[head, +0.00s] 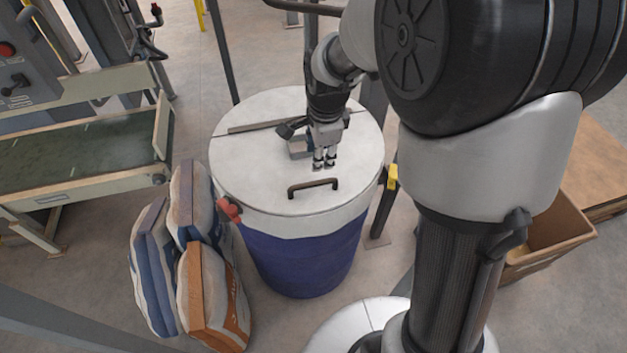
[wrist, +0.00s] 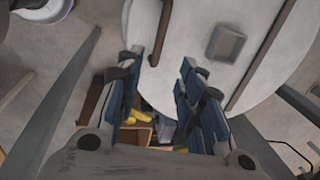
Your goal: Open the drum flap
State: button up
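The drum (head: 305,262) has a blue body and a white top. Its flap (head: 262,178) lies flat and closed, with a dark arched handle (head: 313,186) near the front edge. The handle also shows in the wrist view as a brown bar (wrist: 160,28) beside the left finger. My gripper (head: 324,165) points down above the flap, just behind the handle and apart from it in the head view. In the wrist view its fingers (wrist: 163,72) are spread, with nothing held between them. The exact height above the flap is hard to tell.
A hinge strip (head: 262,126) crosses the lid behind my gripper. A red knob (head: 229,210) and a yellow latch (head: 392,177) sit at the drum's sides. Sacks (head: 200,285) lean at left near a conveyor (head: 75,155). A cardboard box (head: 550,235) stands at right.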

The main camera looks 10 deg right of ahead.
aim_at(316, 182)
jog(key=w+f+b, duration=0.1)
jog(key=f, duration=0.3)
jog(key=w+f+b, duration=0.1)
jog(key=f, duration=0.4)
jog(key=w+f+b, duration=0.1)
jog(key=f, duration=0.4)
jog(key=shift+c, duration=0.5)
grip_shut()
